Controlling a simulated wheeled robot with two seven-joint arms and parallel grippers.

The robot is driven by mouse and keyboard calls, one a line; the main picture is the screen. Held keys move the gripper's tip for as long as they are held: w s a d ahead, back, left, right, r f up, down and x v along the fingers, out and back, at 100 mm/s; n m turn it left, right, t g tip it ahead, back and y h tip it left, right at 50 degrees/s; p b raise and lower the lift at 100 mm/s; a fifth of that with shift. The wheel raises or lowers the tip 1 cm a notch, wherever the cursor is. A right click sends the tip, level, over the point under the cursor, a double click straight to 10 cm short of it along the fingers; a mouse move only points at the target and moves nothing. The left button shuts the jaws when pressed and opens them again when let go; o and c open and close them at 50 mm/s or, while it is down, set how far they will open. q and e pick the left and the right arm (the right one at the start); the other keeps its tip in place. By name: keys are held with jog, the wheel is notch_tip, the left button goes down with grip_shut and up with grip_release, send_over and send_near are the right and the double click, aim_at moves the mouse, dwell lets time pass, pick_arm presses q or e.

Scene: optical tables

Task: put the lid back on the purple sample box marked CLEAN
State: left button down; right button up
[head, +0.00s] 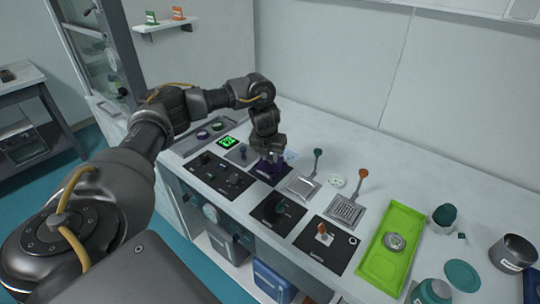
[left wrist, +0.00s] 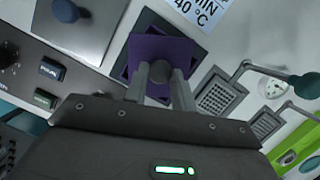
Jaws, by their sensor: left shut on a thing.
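My left gripper (head: 273,156) is over the dark pad in the middle of the bench, pointing down. In the left wrist view its two fingers (left wrist: 160,78) are shut on the round grey knob of a purple lid (left wrist: 160,50). Purple also shows just under the gripper in the head view (head: 269,168). I cannot tell whether the lid touches the box. The CLEAN marking is not readable. My right gripper is not in view.
Two grated metal plates with a green-knobbed lever (head: 318,153) and an orange-knobbed lever (head: 363,174) stand right of the gripper. Black panels (head: 221,175) lie to the left and in front. A lime-green tray (head: 377,265) holds a round metal thing (head: 395,243).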

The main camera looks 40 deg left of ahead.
pick_arm(q)
jog(key=shift+p, duration=0.4)
jog(key=shift+r, duration=0.2)
dwell(0.6)
jog(key=shift+f+p, duration=0.1)
jog(key=shift+p, duration=0.3)
dwell(0.6)
dwell(0.4)
jog(key=c, duration=1.1)
grip_release()
jog(key=shift+o, duration=0.4)
jog(key=o, duration=0.4)
